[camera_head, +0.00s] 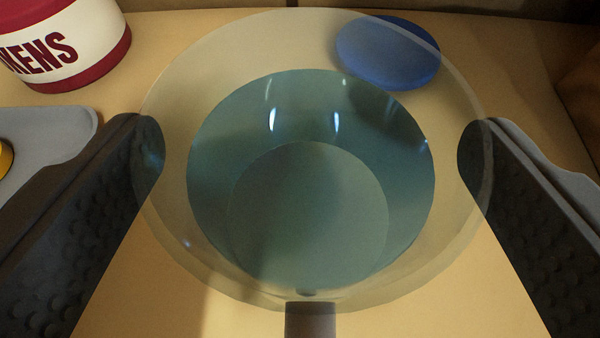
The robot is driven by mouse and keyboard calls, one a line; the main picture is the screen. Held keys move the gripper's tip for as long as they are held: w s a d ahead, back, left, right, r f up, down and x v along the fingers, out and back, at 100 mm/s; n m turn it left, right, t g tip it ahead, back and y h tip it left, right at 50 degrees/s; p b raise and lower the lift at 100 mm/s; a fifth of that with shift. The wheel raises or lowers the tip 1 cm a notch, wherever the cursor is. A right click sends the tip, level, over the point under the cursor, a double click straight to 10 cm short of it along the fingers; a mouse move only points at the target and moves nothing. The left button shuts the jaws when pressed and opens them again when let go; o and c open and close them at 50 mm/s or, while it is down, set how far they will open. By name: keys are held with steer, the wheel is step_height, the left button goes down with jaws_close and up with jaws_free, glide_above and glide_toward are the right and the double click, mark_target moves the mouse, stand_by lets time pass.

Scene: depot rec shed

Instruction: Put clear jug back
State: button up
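The clear jug (205,85) fills the middle of the view, seen from above into its round mouth. Its inside looks blue-green lower down, with bright glints; I cannot tell whether that is liquid or tinted wall. My gripper (311,150) has one dark, studded finger at the jug's left side and one at its right. Both fingertips meet the jug's wall just under the rim and show through it, so the gripper looks shut on the jug. Whether the jug's base rests on the surface is hidden.
A red and white tin (60,45) with dark lettering stands at the upper left. A blue round disc (410,65) lies at the back right, partly behind the rim. A grey object (50,135) is at the left. The tan surface (270,325) is bare near the front.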

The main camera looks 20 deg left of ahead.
mark_target(306, 269)
step_height(306, 269, down, 4)
steer(key=shift+r+b, duration=0.25)
steer(key=shift+b, duration=0.7)
steer(key=shift+r, duration=0.1)
steer(key=o, duration=1.5)
steer(key=shift+o, duration=0.2)
steer(key=shift+s+r, duration=0.25)
steer(key=shift+s, duration=0.15)
steer(key=p+v, duration=0.2)
steer(key=v, duration=0.9)
steer(key=shift+p, duration=0.3)
steer(key=shift+s+d+f, duration=0.1)
